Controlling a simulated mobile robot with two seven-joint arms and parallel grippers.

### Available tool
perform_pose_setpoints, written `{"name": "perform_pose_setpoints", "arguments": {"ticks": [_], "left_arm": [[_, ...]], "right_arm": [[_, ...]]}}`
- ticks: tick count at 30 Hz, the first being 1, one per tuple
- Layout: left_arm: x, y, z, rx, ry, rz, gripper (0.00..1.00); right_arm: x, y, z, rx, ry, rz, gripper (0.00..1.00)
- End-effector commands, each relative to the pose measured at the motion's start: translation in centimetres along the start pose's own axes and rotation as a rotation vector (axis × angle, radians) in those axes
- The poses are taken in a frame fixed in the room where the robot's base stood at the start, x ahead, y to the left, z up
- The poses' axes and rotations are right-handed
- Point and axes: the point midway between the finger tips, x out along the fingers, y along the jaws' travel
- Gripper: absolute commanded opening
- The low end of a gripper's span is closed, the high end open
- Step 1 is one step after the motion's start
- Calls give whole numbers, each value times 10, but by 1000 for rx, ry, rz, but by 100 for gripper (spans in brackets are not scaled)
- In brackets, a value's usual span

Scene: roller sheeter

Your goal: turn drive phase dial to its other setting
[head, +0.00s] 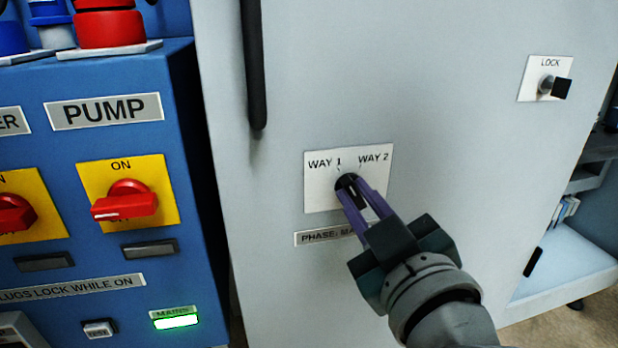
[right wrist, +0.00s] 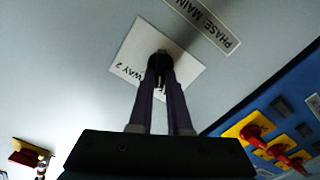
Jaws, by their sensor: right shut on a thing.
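The drive phase dial (head: 345,180) is a small black knob on a white plate (head: 318,195) marked WAY 1 and WAY 2, on a light grey cabinet door. My right gripper (head: 354,188) reaches up from the lower right, its purple fingers shut on the dial. In the right wrist view the fingertips (right wrist: 160,62) are at the dial on the plate (right wrist: 192,72). The fingers hide much of the dial, so I cannot tell which setting it points to. My left gripper is not in view.
A dark vertical handle (head: 253,70) is above left of the plate. A LOCK knob (head: 550,85) is at upper right. A blue panel (head: 60,200) with red switches, including PUMP (head: 127,201), stands at left. A PHASE label (head: 315,238) is below the plate, partly hidden.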

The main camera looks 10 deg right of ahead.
Motion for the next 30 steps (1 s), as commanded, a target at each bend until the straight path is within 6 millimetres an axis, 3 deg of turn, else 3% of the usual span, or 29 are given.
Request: {"name": "perform_pose_setpoints", "arguments": {"ticks": [11, 30], "left_arm": [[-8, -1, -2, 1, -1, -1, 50], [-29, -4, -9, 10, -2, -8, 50]], "right_arm": [[0, 2, -2, 111, 0, -1, 0], [0, 5, 0, 682, 1, -1, 0]]}}
